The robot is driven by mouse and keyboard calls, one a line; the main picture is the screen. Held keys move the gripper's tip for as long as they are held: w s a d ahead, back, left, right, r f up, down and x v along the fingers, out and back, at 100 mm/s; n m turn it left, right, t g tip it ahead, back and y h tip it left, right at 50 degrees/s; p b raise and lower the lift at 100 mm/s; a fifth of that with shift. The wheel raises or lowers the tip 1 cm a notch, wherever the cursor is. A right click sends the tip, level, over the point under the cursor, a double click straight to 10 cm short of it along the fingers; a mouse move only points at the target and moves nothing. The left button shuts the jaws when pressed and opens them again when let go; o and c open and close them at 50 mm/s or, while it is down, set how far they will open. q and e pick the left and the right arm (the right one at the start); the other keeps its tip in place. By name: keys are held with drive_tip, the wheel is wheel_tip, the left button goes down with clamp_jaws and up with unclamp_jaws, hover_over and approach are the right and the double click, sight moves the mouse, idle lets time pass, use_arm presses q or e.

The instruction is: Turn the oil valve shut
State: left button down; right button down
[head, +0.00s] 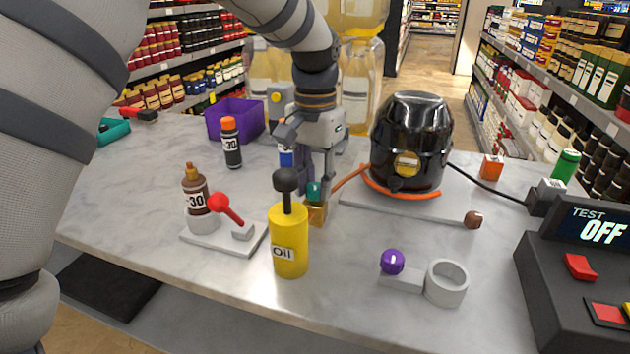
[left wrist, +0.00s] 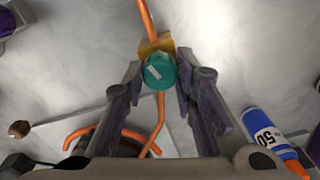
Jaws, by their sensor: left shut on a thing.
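The oil valve shows in the head view as a small brass body (head: 318,214) with a teal knob (head: 314,191), behind the yellow oil can (head: 289,240). In the left wrist view the teal knob (left wrist: 160,71) sits on the brass body (left wrist: 157,46), with orange hose on both sides. My left gripper (head: 312,184) reaches down over the valve. Its fingers (left wrist: 163,78) are on either side of the teal knob and shut on it. The fingertips are partly hidden in the head view. My right gripper is not in view.
A black pump (head: 412,140) stands behind right. A blue bottle (left wrist: 262,128) stands close to the gripper. A brown bottle (head: 195,187) and red lever (head: 226,206) are left. A purple-knobbed holder (head: 393,262) and control box (head: 575,265) are right. The front middle is clear.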

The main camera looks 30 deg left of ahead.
sight(316, 186)
use_arm(q)
drive_tip(key=shift+m, duration=2)
drive_tip(key=c, duration=1.3)
unclamp_jaws()
wheel_tip(316, 186, up, 12)
drive_tip(key=shift+d+f, duration=0.1)
